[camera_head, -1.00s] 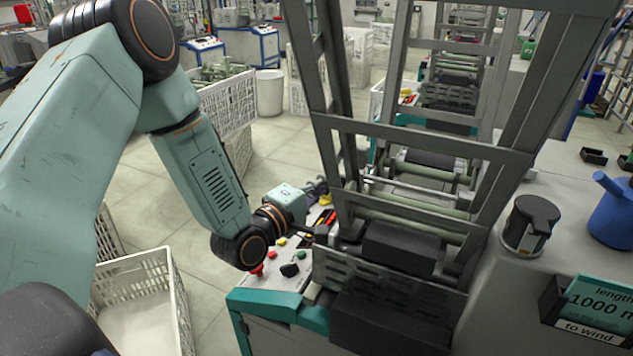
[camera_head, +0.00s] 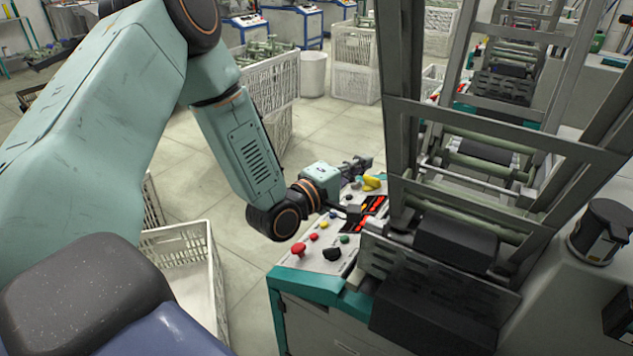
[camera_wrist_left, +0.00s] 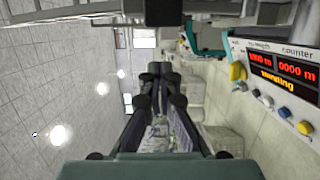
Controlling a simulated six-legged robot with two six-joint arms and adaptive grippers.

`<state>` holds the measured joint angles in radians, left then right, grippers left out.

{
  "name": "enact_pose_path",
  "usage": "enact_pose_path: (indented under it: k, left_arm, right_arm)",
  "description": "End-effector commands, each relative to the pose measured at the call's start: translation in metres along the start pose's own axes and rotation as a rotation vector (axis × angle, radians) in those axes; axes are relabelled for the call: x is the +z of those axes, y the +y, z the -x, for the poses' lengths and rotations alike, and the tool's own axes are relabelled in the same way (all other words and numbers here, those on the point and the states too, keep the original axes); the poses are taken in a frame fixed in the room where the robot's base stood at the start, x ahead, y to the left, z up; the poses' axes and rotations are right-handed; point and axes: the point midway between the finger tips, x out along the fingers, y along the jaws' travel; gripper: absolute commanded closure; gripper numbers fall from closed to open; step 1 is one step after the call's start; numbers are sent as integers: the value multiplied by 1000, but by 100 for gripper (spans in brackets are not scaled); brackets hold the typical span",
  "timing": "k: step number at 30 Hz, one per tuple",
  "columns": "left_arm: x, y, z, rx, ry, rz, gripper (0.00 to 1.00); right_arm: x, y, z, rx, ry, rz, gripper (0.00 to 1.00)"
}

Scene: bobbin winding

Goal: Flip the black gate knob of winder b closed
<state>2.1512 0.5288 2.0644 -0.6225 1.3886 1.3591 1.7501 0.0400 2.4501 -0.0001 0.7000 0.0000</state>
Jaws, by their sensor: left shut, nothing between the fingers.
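My left gripper (camera_head: 362,163) is shut and empty, above the far end of a winder's control panel (camera_head: 318,250). In the left wrist view its dark fingers (camera_wrist_left: 158,75) are together, pointing away from the camera. A black knob (camera_head: 331,254) sits on the panel's near part, beside a red button (camera_head: 298,249); the gripper is well apart from it. A black lever-like piece (camera_head: 352,213) shows just below the wrist. I cannot tell which is the gate knob, nor any winder letter. My right gripper is out of view.
A grey metal frame (camera_head: 398,110) rises right of the panel, with black blocks (camera_head: 457,240) below. A yellow knob (camera_head: 372,182) is close to the gripper. The left wrist view shows a lit counter display (camera_wrist_left: 283,70). A white crate (camera_head: 185,245) stands left; open floor lies beyond.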

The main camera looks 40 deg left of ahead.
Motion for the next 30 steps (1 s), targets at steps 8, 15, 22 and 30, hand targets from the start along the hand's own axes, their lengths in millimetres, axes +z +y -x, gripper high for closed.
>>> enact_pose_path:
  k: [8, 15, 22, 30]
  left_arm:
    - [0, 1, 24, -1, 5, 5, 100]
    - [2, 1, 56, -2, 5, 5, 100]
    - [1, 1, 83, -1, 4, 3, 100]
    - [1, 0, 97, 0, 2, 0, 100]
  right_arm:
    - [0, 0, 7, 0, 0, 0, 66]
    - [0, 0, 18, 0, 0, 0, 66]
    - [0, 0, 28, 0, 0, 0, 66]
    - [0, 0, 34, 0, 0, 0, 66]
